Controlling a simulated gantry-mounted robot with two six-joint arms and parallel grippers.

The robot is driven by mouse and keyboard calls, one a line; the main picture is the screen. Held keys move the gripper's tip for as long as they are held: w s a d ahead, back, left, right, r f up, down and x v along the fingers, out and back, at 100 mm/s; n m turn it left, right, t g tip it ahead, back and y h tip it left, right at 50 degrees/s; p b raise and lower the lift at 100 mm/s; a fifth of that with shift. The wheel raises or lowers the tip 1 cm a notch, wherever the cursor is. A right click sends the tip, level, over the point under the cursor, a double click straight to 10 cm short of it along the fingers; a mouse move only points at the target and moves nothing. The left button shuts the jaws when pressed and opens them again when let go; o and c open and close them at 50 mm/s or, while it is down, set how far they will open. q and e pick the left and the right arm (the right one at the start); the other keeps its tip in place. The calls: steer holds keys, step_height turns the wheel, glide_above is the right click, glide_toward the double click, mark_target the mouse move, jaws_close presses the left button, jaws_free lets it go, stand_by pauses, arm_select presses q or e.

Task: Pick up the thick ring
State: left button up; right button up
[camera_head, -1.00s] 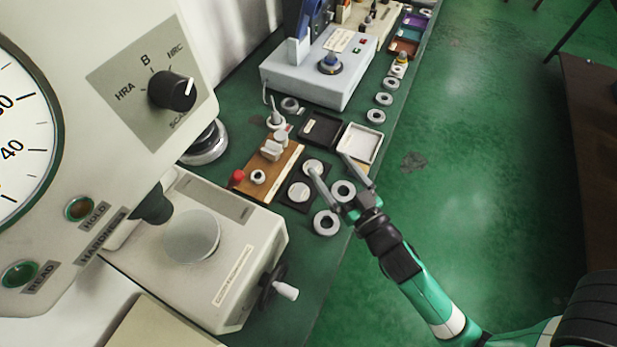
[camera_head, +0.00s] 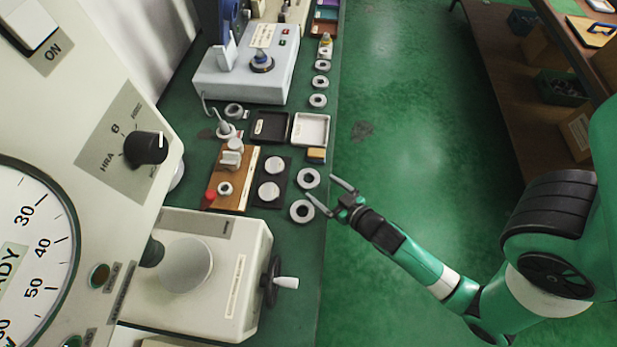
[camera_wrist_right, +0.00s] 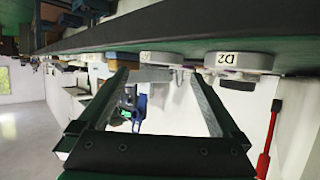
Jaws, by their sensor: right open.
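Two grey metal rings lie at the right edge of the green bench in the head view, an upper ring (camera_head: 308,169) and a lower ring (camera_head: 302,220). From above I cannot tell which is thicker. My right gripper (camera_head: 331,195) is open and empty, just right of both rings, with its lower fingertip close to the lower ring. The right wrist view looks level along the bench, upside down. There a ring marked D2 (camera_wrist_right: 238,62) and another ring (camera_wrist_right: 160,58) appear beyond my open fingers (camera_wrist_right: 158,80). My left gripper is not in view.
A black pad with two light discs (camera_head: 269,191) and a wooden block stand (camera_head: 233,185) lie left of the rings. A white tray (camera_head: 328,131) and a small yellow-topped block (camera_head: 316,155) are behind. A hardness tester fills the left. Open floor lies right of the bench.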

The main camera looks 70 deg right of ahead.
mark_target(308, 177)
steer(key=b+x, duration=0.1)
steer(key=x, duration=0.4)
steer(key=shift+w+a, duration=0.1)
steer(key=shift+w, duration=0.15)
steer(key=shift+r, duration=0.1)
steer(key=c, duration=1.5)
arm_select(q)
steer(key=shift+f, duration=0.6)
arm_select(e)
steer(key=shift+c, duration=0.2)
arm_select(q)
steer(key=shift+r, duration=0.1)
arm_select(e)
steer(key=shift+r, duration=0.1)
